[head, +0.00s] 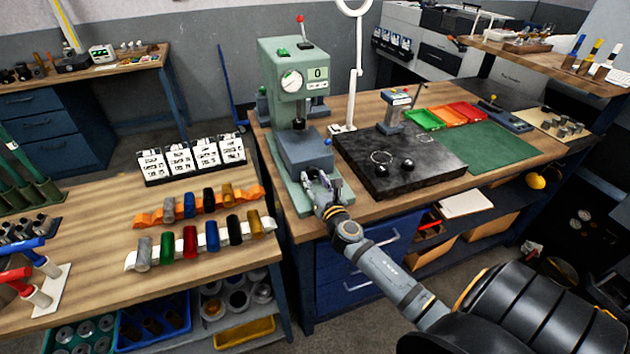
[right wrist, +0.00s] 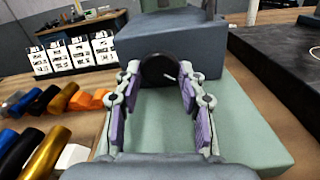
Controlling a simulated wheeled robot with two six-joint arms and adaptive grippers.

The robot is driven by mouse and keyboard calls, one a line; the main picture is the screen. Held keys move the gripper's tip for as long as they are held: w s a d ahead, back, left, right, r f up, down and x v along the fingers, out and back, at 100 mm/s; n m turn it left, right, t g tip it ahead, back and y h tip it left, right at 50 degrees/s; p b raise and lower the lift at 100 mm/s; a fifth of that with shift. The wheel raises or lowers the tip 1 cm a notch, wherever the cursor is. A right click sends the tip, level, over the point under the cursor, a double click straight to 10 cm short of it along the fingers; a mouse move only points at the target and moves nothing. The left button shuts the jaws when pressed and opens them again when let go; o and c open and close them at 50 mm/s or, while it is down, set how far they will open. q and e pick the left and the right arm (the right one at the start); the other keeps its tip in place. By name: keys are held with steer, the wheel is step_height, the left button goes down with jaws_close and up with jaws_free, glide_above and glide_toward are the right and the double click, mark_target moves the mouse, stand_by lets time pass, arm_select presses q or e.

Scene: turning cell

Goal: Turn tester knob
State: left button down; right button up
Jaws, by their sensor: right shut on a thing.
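The tester is a pale green machine (head: 297,80) with a round dial (head: 291,81), a small display reading 0 (head: 317,74) and a red-tipped lever on top. A grey block (head: 306,152) sits low on its front, above the green base. In the right wrist view a dark round knob (right wrist: 158,71) with a light mark faces me on the front of that block. My right gripper (head: 321,183) is at the front of the block, its two fingers closed on the knob's sides. The gripper hides the knob in the head view. My left gripper is not in view.
A black slab (head: 400,175) with dark knobs stands right of the tester, beside a green mat (head: 487,147) and coloured trays (head: 455,114). On the left table are racks of coloured cylinders (head: 207,241) and white cards (head: 193,159). A white lamp post (head: 356,70) rises behind.

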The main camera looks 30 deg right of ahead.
steer(key=shift+m, duration=0.8)
steer(key=o, duration=1.2)
steer(key=shift+c, duration=0.2)
steer(key=v, duration=1.2)
